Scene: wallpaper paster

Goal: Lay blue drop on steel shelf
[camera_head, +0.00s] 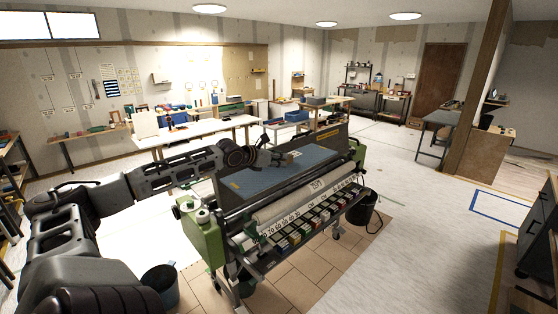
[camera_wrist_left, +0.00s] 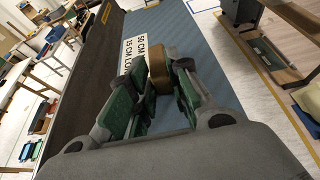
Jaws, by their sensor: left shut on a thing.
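My left gripper (camera_head: 284,157) reaches over the blue patterned top (camera_head: 262,180) of the pasting machine. In the left wrist view its green-padded fingers (camera_wrist_left: 158,88) are shut on a tan-brown block-like thing (camera_wrist_left: 158,68), held over or at the blue surface (camera_wrist_left: 205,50); contact is unclear. I see no thing that is clearly the blue drop. A dark shelf rack (camera_head: 358,74) with small items stands at the far wall; whether it is the steel shelf is unclear. My right gripper is not in view.
The pasting machine has a white roll (camera_head: 305,202) and a row of coloured boxes along its front. A dark bucket (camera_head: 362,208) stands at its right. A blue bin (camera_head: 297,115) and worktables stand behind. White floor lies open to the right.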

